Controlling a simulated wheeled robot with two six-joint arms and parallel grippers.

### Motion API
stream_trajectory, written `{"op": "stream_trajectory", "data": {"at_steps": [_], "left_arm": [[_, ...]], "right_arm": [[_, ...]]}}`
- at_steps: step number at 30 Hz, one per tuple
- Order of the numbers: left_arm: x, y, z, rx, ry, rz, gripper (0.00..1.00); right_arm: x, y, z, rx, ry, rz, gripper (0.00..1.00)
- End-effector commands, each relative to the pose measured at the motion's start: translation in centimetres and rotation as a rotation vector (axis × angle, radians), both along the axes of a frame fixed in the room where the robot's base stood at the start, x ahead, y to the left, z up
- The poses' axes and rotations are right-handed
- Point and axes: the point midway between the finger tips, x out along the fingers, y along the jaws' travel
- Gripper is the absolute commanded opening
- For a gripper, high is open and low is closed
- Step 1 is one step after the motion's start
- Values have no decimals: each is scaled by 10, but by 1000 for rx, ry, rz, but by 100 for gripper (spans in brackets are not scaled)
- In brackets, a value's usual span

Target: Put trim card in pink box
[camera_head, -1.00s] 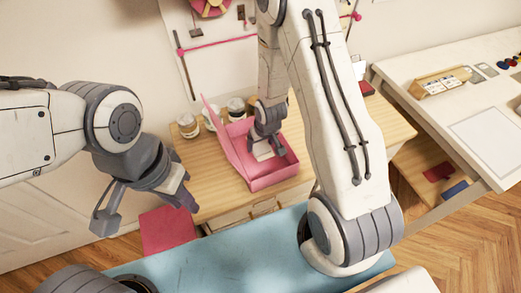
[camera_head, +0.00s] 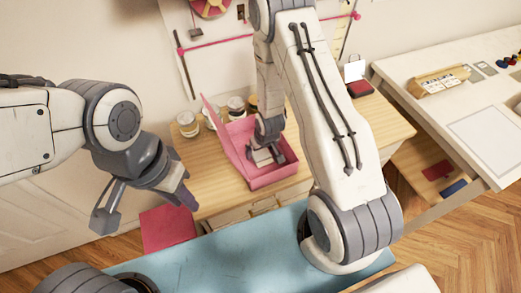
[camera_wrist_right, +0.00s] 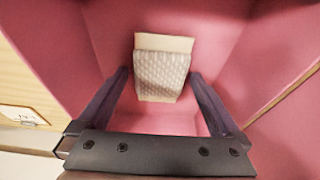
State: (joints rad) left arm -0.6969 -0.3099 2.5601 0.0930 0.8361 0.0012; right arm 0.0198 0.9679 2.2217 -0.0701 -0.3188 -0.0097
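The pink box (camera_head: 262,181) stands open on the wooden table, its lid raised on the left side. My right gripper (camera_head: 267,157) reaches down into it. In the right wrist view, the trim card (camera_wrist_right: 162,75), pale with a whitish patterned band, lies inside the pink box (camera_wrist_right: 230,30), between and beyond the fingertips of my right gripper (camera_wrist_right: 160,78). The fingers are apart, with a gap beside the card on the left. In the head view the card is mostly hidden by the gripper. My left gripper (camera_head: 145,203) is open and empty, left of the table.
Several jars (camera_head: 187,123) stand behind the box on the wooden table (camera_head: 210,190). A white desk (camera_head: 450,120) with a wooden card holder (camera_head: 440,82) is at the right. A blue surface (camera_head: 220,258) lies in front. The table's right part is partly covered by my right arm.

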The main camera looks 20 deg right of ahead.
Motion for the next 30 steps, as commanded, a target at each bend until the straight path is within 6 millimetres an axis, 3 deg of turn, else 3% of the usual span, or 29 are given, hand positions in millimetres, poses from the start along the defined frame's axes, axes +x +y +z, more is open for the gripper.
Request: {"op": "stream_trajectory", "data": {"at_steps": [8, 24, 30], "left_arm": [[0, 0, 0, 0, 0, 0, 30], [0, 0, -3, 0, 0, 1, 30], [0, 0, -1, 0, 0, 0, 30]], "right_arm": [[-2, 0, 15, 0, -3, 0, 100], [-27, -2, 106, 0, -4, 0, 100], [-32, -2, 118, 0, 0, 0, 100]]}}
